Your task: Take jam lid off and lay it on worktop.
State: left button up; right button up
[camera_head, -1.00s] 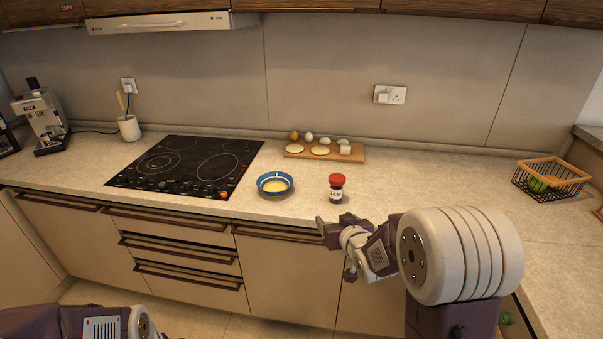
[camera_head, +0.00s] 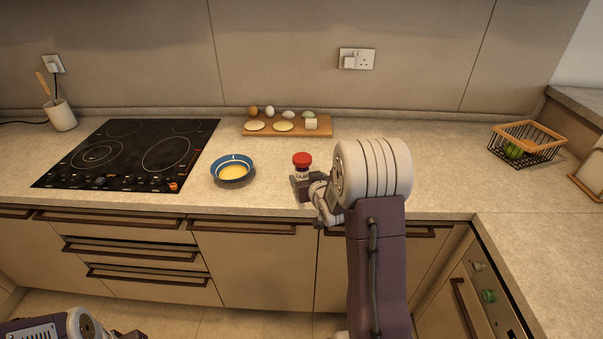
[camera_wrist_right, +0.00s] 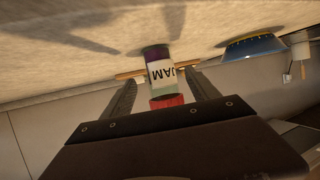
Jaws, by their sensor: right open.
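The jam jar (camera_wrist_right: 160,71) shows upside down in the right wrist view, with a white label and its red lid (camera_wrist_right: 167,101) on. In the head view the red lid (camera_head: 302,159) tops the jar, which stands upright on the worktop (camera_head: 265,198). My right gripper (camera_head: 303,188) is at the front of the jar and partly hides it. In the right wrist view my right gripper (camera_wrist_right: 158,88) is open, one finger on each side of the jar. I cannot tell whether they touch it. My left arm shows at the bottom left; its fingertips are not clear.
A blue bowl (camera_head: 232,169) with yellow contents stands left of the jar. Behind is a wooden board (camera_head: 258,133) with eggs and several other food pieces. A black hob (camera_head: 125,155) lies left. A wire basket (camera_head: 527,146) stands right. Worktop between jar and basket is mostly clear.

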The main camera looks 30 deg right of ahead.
aim_at(304, 174)
jog(key=shift+w+d+f, duration=0.1)
jog(key=shift+w+f, duration=0.05)
jog(key=shift+w, duration=0.55)
jog(key=x, duration=0.4)
jog(key=shift+w+d+p, duration=0.1)
jog(key=shift+w+p, duration=0.1)
jog(key=shift+p, duration=0.1)
jog(key=shift+s, duration=0.15)
jog(key=shift+c, duration=0.9)
grip_shut()
